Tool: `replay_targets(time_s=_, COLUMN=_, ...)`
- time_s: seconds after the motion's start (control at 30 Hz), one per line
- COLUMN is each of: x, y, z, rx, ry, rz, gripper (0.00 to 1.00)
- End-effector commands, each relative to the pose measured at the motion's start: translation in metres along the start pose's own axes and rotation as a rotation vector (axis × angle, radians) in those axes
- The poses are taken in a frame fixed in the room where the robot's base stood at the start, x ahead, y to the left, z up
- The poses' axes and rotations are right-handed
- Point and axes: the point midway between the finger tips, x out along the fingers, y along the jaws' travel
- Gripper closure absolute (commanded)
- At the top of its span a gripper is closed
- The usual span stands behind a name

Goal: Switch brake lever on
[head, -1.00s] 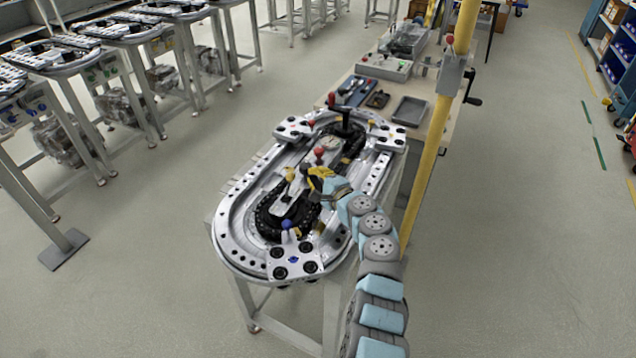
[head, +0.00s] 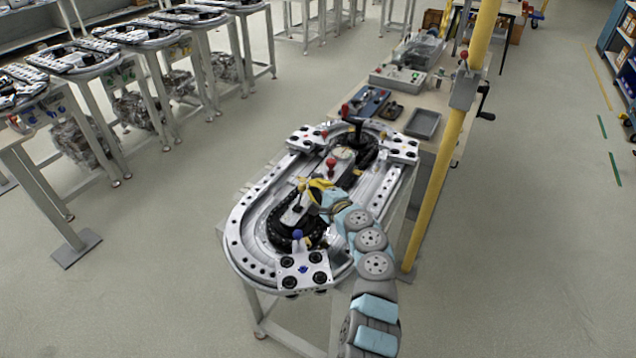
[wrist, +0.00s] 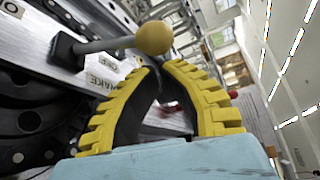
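Nothing shows between the fingers. In the head view my gripper (head: 314,188) is over the middle of the ring track (head: 240,222), and its fingers partly hide the lever area.
A red-knobbed lever (head: 331,163) stands just behind my gripper, and a blue knob (head: 297,234) is nearer the front. A taller black lever with a red end (head: 347,112) is at the far end. A yellow post (head: 440,165) rises right of the track.

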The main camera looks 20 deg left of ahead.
Motion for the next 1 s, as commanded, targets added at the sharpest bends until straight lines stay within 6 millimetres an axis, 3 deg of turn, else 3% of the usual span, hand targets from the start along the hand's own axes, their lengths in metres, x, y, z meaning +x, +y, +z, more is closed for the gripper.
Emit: replay_targets(time_s=1.0, x=-0.0058, y=-0.0015, z=0.0067, rx=-0.048, ry=0.005, rz=-0.03, gripper=1.0)
